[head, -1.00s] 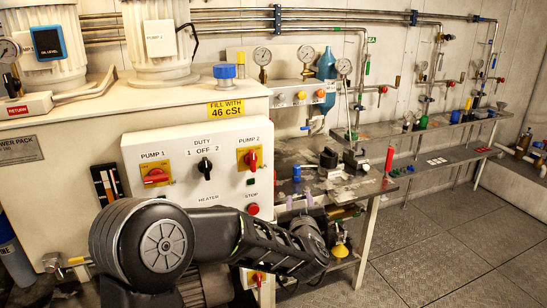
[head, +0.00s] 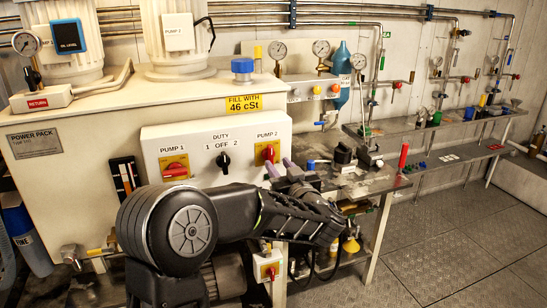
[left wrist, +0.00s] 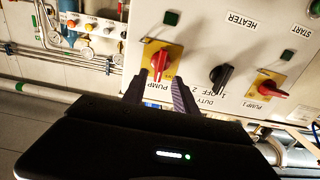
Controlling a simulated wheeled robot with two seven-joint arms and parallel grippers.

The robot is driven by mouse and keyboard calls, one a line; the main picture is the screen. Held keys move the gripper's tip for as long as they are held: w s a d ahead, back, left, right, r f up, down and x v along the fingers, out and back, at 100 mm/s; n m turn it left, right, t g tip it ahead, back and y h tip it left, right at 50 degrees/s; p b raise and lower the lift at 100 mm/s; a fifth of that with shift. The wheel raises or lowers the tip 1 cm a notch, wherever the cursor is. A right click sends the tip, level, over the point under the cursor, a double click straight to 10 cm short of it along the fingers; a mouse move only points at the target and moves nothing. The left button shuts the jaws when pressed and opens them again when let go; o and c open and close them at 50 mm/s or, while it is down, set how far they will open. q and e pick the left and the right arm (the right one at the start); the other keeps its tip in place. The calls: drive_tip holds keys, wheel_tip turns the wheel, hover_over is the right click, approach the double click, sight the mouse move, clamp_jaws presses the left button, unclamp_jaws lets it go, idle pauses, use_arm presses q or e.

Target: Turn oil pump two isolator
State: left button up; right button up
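The pump 2 isolator (head: 267,153) is a red handle on a yellow plate, at the right end of the white control panel (head: 210,146). Its handle stands roughly upright in the head view. My left gripper (head: 280,168) is just below and to the right of it there, fingers apart. In the left wrist view, which is upside down, the isolator (left wrist: 160,63) shows between and just beyond the tips of my open left gripper (left wrist: 160,80). I cannot tell whether the fingers touch the handle. My right gripper is not in view.
The pump 1 isolator (head: 176,168) and black duty switch (head: 222,163) sit left on the same panel. My left forearm hides the panel's lower part. A workbench (head: 370,186) with a red cylinder (head: 404,157) stands to the right. The floor (head: 440,265) is clear at lower right.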

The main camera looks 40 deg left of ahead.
sight(272, 156)
use_arm(q)
drive_tip(key=p+x, duration=0.1)
drive_tip(key=x, duration=0.4)
clamp_jaws()
idle(0.3)
